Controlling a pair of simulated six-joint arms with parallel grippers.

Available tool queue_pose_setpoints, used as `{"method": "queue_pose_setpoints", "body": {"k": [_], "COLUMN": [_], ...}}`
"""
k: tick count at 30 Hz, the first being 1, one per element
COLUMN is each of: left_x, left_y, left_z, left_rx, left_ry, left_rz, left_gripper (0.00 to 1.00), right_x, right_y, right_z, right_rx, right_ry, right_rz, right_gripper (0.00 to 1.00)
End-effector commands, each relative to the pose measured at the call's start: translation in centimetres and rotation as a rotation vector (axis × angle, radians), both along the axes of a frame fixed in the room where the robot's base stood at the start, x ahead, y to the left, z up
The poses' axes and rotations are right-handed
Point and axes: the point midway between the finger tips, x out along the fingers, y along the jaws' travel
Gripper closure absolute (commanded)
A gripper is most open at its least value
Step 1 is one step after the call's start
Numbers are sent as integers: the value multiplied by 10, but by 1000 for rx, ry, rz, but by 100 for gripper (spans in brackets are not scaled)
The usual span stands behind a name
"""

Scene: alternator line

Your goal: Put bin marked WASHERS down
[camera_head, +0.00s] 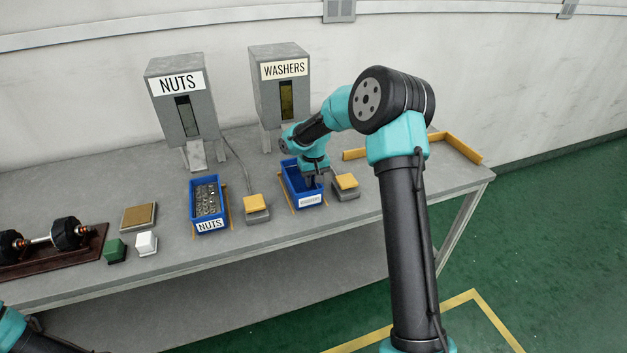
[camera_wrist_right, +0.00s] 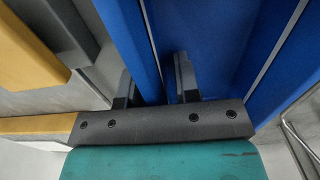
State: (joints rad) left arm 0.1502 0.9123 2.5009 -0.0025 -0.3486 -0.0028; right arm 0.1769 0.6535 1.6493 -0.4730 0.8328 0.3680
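The blue bin marked WASHERS (camera_head: 311,201) stands upright on the grey table between yellow strips, below the WASHERS dispenser. Its inside is largely hidden by my right arm. My right gripper (camera_head: 312,180) points down at the bin's right side. In the right wrist view my right gripper's fingers (camera_wrist_right: 155,88) straddle the bin's blue wall (camera_wrist_right: 128,35), one outside and one inside. A narrow gap shows between the rim and the inner finger, so the gripper looks slightly open. My left gripper is out of view; only part of my left arm shows at bottom left.
A yellow-topped block (camera_head: 344,182) stands close right of the bin, another (camera_head: 256,204) to its left. The NUTS bin (camera_head: 209,223), full of nuts, is farther left. The WASHERS dispenser (camera_head: 296,98) and NUTS dispenser (camera_head: 196,118) stand behind. A yellow rail (camera_head: 455,149) edges the table's right end.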

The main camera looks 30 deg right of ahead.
Motion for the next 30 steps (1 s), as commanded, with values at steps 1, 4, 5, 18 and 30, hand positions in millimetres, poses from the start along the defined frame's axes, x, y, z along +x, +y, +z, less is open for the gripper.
{"method": "queue_pose_setpoints", "body": {"k": [1,4,5,18,30], "left_x": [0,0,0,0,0], "left_y": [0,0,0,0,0], "left_z": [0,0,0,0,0], "left_rx": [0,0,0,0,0], "left_ry": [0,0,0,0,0], "left_rz": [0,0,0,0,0], "left_gripper": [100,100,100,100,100], "right_x": [0,1,1,1,0], "right_y": [0,0,0,0,0], "right_z": [3,10,14,91,122], "right_rx": [0,-1,-1,-1,0], "right_ry": [-2,-4,-4,-4,0], "right_rz": [0,-1,-1,-1,0], "right_gripper": [70,70,70,70,70]}}
